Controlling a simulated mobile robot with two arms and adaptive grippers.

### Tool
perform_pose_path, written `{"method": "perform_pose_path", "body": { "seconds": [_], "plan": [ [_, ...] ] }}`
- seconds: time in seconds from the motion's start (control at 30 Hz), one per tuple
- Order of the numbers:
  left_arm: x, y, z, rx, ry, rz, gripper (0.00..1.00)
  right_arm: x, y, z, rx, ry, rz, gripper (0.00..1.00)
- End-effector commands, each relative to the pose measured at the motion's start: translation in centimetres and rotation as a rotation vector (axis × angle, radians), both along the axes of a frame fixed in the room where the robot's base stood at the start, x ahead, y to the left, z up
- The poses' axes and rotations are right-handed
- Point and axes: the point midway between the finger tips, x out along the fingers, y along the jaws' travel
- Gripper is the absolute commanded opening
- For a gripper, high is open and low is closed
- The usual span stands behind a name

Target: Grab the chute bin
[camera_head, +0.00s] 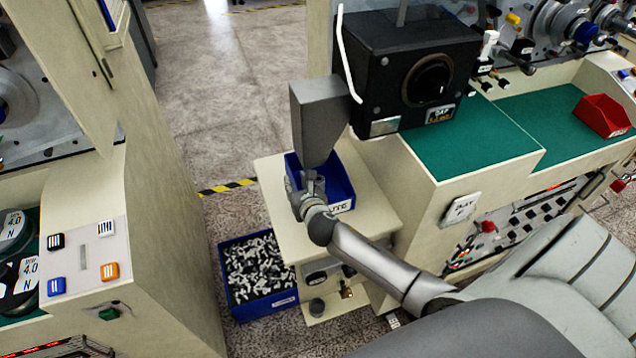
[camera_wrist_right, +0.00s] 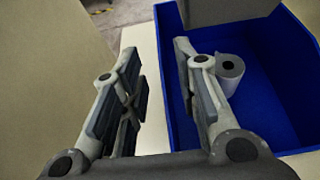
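The chute bin is a small blue open box (camera_head: 340,182) with a white label on its front, standing on a cream pedestal under the grey chute. In the right wrist view the bin (camera_wrist_right: 270,115) fills the right side, with a grey-white cylindrical piece (camera_wrist_right: 228,73) with a hole inside. Contact cannot be told. My left gripper is out of view.
The grey chute (camera_head: 318,115) hangs close above the bin, beside a black machine box (camera_head: 405,75). A larger blue bin (camera_head: 265,305) full of small parts stands on the floor left of the pedestal (camera_head: 280,220). A red bin (camera_head: 603,117) sits on the green worktop.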

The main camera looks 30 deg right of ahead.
Motion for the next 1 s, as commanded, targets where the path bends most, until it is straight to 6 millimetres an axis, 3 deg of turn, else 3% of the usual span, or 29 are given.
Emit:
{"method": "perform_pose_path", "body": {
  "seconds": [0.3,0.67,0.9,1.0],
  "plan": [
    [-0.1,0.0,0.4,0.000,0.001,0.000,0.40,3.4,-1.0,-1.0,0.001,0.000,-0.003,0.29],
    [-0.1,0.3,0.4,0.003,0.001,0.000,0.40,4.0,-1.1,-1.2,0.001,0.000,0.000,0.29],
    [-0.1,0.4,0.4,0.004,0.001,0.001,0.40,4.0,-1.1,-1.2,0.001,0.000,-0.001,0.00],
    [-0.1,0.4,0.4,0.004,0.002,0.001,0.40,4.0,-1.1,-1.2,0.001,0.000,-0.001,0.00]
  ]
}}
